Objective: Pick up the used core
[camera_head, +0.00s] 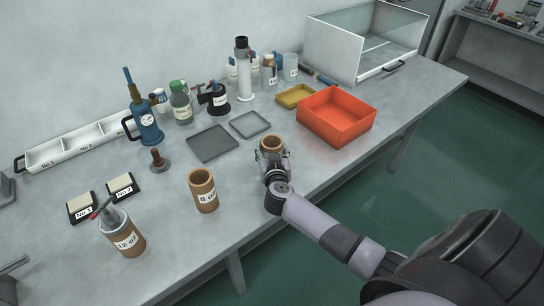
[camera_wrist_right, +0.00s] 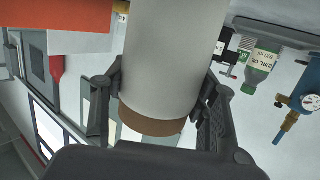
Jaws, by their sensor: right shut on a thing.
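My right gripper (camera_head: 273,168) is shut around a brown cylindrical core (camera_head: 271,143) near the front edge of the table. The core's open top shows above the fingers in the head view. In the right wrist view, the core (camera_wrist_right: 170,60) shows a wide white side and a brown band at one end, between the two dark fingers (camera_wrist_right: 160,110). I cannot tell if it still touches the table. A brown core labelled 8 oz (camera_head: 203,192) stands upright to the left, apart from the gripper. My left gripper is not in view.
A brown 12 oz container (camera_head: 122,235) with a tool in it stands at the front left. An orange bin (camera_head: 340,128) is right of the gripper. Two grey trays (camera_head: 212,143) and a green-capped bottle (camera_head: 180,108) lie behind. A glass-sided box (camera_head: 345,50) stands at the back right.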

